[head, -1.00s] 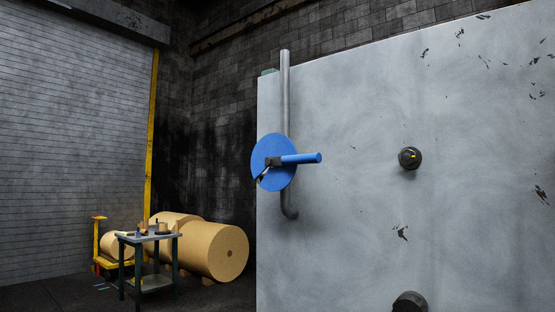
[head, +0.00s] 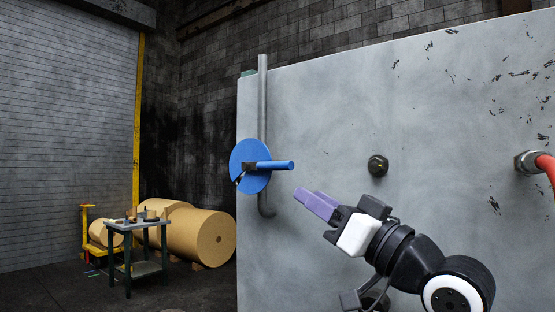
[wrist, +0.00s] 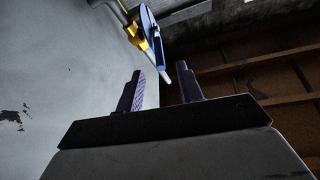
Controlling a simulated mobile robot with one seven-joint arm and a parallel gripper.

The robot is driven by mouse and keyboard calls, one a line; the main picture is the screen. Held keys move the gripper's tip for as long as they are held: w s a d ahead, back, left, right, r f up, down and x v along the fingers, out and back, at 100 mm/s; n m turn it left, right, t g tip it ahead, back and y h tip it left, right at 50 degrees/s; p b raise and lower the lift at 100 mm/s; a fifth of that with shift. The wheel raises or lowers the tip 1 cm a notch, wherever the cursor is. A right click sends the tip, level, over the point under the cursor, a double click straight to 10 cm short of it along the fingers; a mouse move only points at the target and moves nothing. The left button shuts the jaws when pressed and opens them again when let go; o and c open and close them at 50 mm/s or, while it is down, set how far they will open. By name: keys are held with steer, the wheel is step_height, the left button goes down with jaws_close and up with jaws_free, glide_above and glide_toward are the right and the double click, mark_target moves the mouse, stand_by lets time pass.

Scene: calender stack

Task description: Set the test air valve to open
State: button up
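The test air valve is a blue disc (head: 243,181) on a vertical grey pipe (head: 263,100) at the left edge of the pale panel. Its blue lever (head: 278,166) points right, roughly level, in the head view. A small dark pointer sits by the hub. My gripper (head: 306,197) is below and right of the lever, apart from it. In the wrist view my gripper (wrist: 160,76) has its two purple fingers spread with nothing between them. The valve's disc (wrist: 148,22) and lever (wrist: 160,53) show beyond the fingertips.
A dark round knob (head: 378,166) is on the panel (head: 330,110) to the right of the valve. A red hose (head: 548,170) joins a fitting at the far right. A small table (head: 140,226) and brown rolls (head: 203,233) stand on the floor at left.

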mark_target(273, 166)
steer(key=p+x, duration=0.2)
steer(key=x, duration=0.1)
steer(key=p+x, duration=0.2)
steer(key=x, duration=0.2)
steer(key=r+p+x, duration=0.1)
steer(key=p+x, duration=0.1)
steer(key=x, duration=0.2)
steer(key=shift+d, duration=0.4)
steer(key=shift+w+a, duration=0.4)
jaws_close()
